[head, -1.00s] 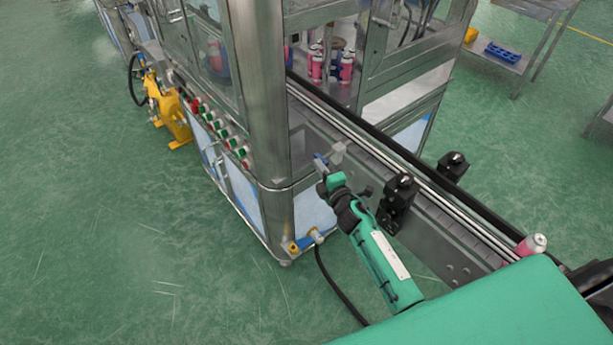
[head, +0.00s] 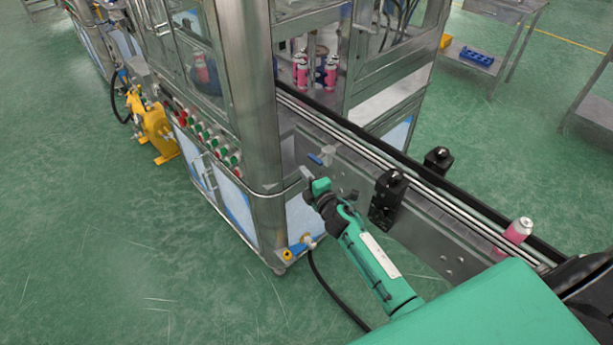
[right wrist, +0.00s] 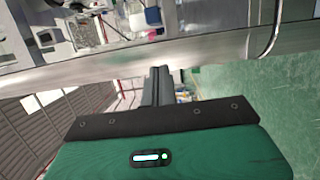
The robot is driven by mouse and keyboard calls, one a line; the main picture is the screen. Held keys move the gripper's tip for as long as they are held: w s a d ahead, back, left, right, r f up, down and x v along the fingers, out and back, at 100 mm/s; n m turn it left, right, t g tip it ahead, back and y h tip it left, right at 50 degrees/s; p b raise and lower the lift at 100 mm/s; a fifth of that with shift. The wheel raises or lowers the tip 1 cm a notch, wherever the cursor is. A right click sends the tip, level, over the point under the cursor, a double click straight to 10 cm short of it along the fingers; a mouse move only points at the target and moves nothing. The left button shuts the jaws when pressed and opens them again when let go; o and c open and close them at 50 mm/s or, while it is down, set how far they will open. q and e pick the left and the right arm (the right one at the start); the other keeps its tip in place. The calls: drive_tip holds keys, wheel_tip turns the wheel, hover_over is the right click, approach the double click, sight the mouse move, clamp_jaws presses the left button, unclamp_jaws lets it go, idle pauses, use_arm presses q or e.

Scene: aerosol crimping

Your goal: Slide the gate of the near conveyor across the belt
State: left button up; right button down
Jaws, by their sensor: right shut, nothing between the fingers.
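The gate of the near conveyor shows in the head view as a small grey metal block (head: 328,153) with a blue handle (head: 316,159). It sits at the near side rail of the conveyor (head: 425,225), close to the machine's corner post. My right gripper (head: 306,173) is just left of and below the blue handle, apart from it, shut and empty. Its closed fingers also show in the right wrist view (right wrist: 160,85). I cannot make out the gate in the right wrist view. My left gripper is not in view.
The machine's steel corner post (head: 265,190) stands close left of my right gripper. A black sensor block (head: 388,200) is on the near rail to the right, with another (head: 437,160) across the belt. A pink can (head: 518,230) stands on the belt. A hose lies below.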

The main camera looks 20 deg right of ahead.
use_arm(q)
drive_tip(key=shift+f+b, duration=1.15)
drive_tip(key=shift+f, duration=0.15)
use_arm(e)
drive_tip(key=s+d, duration=0.1)
drive_tip(key=s, duration=0.8)
drive_tip(key=shift+s+d, duration=0.2)
drive_tip(key=shift+s, duration=0.15)
drive_tip(key=shift+f, duration=0.1)
